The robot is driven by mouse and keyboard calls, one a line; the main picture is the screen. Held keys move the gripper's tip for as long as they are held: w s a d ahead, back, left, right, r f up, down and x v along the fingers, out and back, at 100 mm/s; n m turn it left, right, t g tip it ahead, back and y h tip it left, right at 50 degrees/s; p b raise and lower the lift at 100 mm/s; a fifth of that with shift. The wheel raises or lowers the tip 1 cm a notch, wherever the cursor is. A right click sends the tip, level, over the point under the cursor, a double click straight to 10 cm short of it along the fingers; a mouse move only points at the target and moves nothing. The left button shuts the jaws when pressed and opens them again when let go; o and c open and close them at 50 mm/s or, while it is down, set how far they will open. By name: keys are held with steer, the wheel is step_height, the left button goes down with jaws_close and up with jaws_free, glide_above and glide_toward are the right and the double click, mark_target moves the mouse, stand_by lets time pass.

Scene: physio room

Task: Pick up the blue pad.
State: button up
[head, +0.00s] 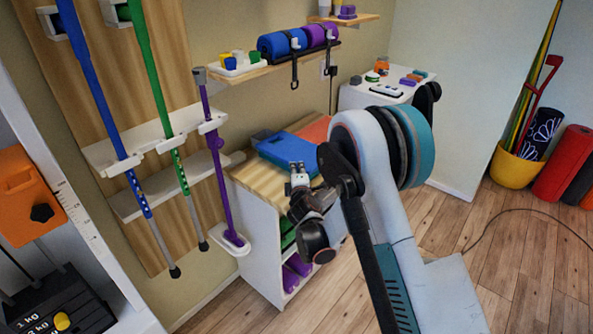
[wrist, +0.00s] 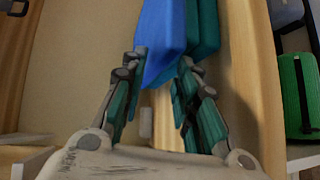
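The blue pad (head: 284,149) lies flat on the wooden top of a white cabinet, on top of a stack, in the head view. In the wrist view its blue end (wrist: 162,40) reaches between my fingertips, with teal layers (wrist: 205,28) beside it. My gripper (head: 298,172) is at the pad's near edge. In the wrist view my gripper (wrist: 163,66) is open, its fingers on either side of the pad's end. I cannot tell whether either finger touches it. My arm hides part of the cabinet top.
An orange pad (head: 318,129) lies behind the blue one. The wooden cabinet top (head: 262,182) has bare room in front. A purple cane (head: 217,165) stands close on the left. A wall shelf (head: 262,73) with blue and purple rolls hangs above. Green and purple items fill the cabinet's lower shelves.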

steer(key=shift+w, duration=0.2)
steer(key=shift+c, duration=0.4)
jaws_close()
steer(key=shift+r+p, duration=0.65)
steer(key=shift+r, duration=0.65)
steer(key=shift+s, duration=0.15)
steer(key=shift+s, duration=0.35)
steer(key=r+v, duration=0.2)
steer(key=v, duration=1.1)
steer(key=shift+b, duration=0.3)
steer(key=shift+s+r, duration=0.1)
steer(key=shift+s, duration=0.05)
